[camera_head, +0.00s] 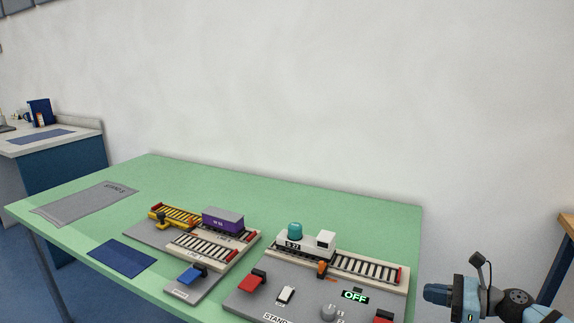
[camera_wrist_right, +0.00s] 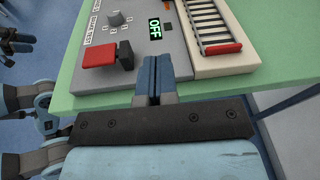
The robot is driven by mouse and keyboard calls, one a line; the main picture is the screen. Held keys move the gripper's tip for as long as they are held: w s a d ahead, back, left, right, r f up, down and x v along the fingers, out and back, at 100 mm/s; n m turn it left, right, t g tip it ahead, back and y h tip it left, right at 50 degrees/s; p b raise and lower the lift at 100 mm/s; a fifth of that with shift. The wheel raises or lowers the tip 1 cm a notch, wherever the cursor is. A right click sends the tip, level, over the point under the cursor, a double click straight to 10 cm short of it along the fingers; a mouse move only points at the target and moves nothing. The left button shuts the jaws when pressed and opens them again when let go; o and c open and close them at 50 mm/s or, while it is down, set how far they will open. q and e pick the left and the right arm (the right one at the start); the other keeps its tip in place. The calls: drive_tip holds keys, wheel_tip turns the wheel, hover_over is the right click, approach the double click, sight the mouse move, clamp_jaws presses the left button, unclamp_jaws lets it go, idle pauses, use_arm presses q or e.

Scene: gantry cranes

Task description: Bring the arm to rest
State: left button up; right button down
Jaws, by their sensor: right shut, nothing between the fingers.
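My right gripper (camera_head: 436,293) shows at the lower right of the head view, just off the right end of the green table. In the right wrist view my right gripper (camera_wrist_right: 154,62) has its fingers together with nothing between them. Its fingertips appear over the near edge of the grey control panel, beside a red lever (camera_wrist_right: 100,54); whether they touch it I cannot tell. My left gripper is not in the head view. Dark finger-like parts of mine show at the left edge of the wrist view.
The green table (camera_head: 300,205) bears a grey panel (camera_head: 262,303) with a green OFF display (camera_head: 355,295), a knob (camera_head: 328,312) and a white wagon (camera_head: 305,247) on rails. Left of it are a purple wagon (camera_head: 223,220), a yellow track piece (camera_head: 175,213) and a blue mat (camera_head: 122,258).

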drive_tip(key=s+d+f+n+h, duration=0.1)
drive_tip(key=s+f+n+h, duration=0.4)
drive_tip(key=s+f+n, duration=0.75)
drive_tip(key=s+d+f+n+h, duration=0.1)
drive_tip(key=s+f+n+h, duration=0.45)
drive_tip(key=s+n, duration=1.4)
drive_tip(key=w+a+r+m+t, duration=0.1)
drive_tip(key=w+a+m+t, duration=0.15)
drive_tip(key=a, duration=0.65)
drive_tip(key=w+a+m+t, duration=0.1)
drive_tip(key=a+m, duration=0.3)
drive_tip(key=a, duration=0.5)
use_arm(q)
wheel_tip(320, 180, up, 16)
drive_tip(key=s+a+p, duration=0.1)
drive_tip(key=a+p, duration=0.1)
drive_tip(key=p, duration=2.3)
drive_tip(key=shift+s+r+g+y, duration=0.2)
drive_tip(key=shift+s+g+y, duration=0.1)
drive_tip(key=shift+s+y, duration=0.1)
use_arm(e)
wheel_tip(320, 180, up, 17)
drive_tip(key=s+d, duration=0.1)
drive_tip(key=d, duration=0.1)
drive_tip(key=shift+s+g, duration=0.3)
drive_tip(key=shift+g, duration=0.05)
